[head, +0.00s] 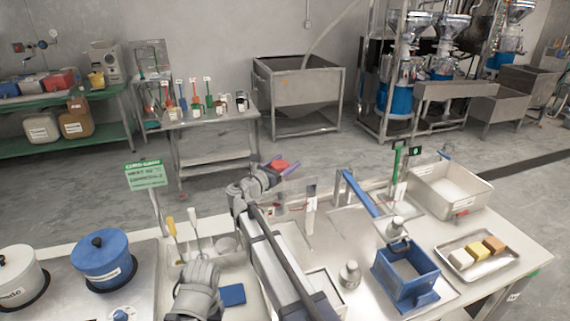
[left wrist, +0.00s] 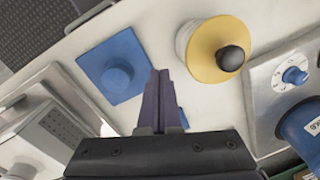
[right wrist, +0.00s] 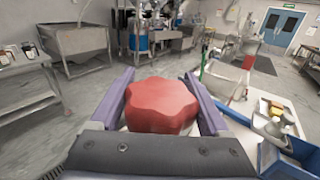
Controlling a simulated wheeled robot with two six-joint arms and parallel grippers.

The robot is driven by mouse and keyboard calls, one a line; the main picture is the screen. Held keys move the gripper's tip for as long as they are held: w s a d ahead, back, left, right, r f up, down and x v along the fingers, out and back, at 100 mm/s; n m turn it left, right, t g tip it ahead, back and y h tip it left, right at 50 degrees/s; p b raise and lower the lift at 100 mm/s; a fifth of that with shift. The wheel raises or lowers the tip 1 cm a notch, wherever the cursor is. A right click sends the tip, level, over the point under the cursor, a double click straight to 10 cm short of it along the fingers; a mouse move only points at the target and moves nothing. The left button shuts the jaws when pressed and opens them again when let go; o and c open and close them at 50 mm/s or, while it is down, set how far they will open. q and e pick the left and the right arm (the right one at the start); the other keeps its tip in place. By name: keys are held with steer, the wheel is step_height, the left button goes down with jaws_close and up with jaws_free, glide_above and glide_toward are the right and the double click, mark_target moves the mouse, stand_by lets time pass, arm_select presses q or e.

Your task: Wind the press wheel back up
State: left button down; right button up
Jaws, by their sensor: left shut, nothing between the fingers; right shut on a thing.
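The red press wheel (right wrist: 160,106), a lobed knob, fills the middle of the right wrist view. A small part of it shows in the head view (head: 278,164). My right gripper (head: 288,168) has its purple fingers on either side of the wheel and is shut on it; the fingers also show in the right wrist view (right wrist: 158,76). What lies under the wheel is mostly hidden by my arm. My left gripper (left wrist: 158,75) is shut and empty above the counter, beside a blue square piece with a round knob (left wrist: 118,70). Its fingertips are hidden in the head view.
A yellow-topped pot with a black knob (left wrist: 215,48) stands near my left gripper. Blue pot (head: 105,260) is at left. A blue open frame (head: 405,277), metal tray (head: 497,262) with several blocks and steel bin (head: 450,192) occupy the right side.

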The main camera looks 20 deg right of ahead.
mark_target(273, 163)
steer(key=shift+n+t+y, duration=0.4)
steer(key=shift+t, duration=0.1)
steer(key=n+t+y, duration=0.2)
steer(key=t+y, duration=0.1)
steer(key=shift+w+a+n, duration=0.1)
steer(key=shift+a+n, duration=0.15)
steer(key=shift+n, duration=0.15)
steer(key=n+t+y, duration=0.1)
steer(key=n+y, duration=0.1)
steer(key=a+n+t+y, duration=0.1)
steer(key=y, duration=0.2)
steer(key=n+t+y, duration=0.1)
steer(key=n+y, duration=0.1)
steer(key=y, duration=0.1)
steer(key=shift+w+a+n, duration=0.2)
steer(key=shift+w+n, duration=0.1)
steer(key=shift+w, duration=0.1)
steer(key=n+y, duration=0.2)
steer(key=y, duration=0.1)
steer(key=a+n+y, duration=0.1)
steer(key=n+y, duration=0.1)
steer(key=y, duration=0.2)
steer(key=shift+w, duration=0.1)
steer(key=shift+s+a+n+g+y, duration=0.1)
steer(key=shift+a+n+g+y, duration=0.15)
steer(key=shift+n+g+y, duration=0.55)
steer(key=shift+s+a+n+g+y, duration=0.1)
steer(key=shift+a+n+g+y, duration=0.2)
steer(key=shift+n+y, duration=0.9)
steer(key=shift+y, duration=0.4)
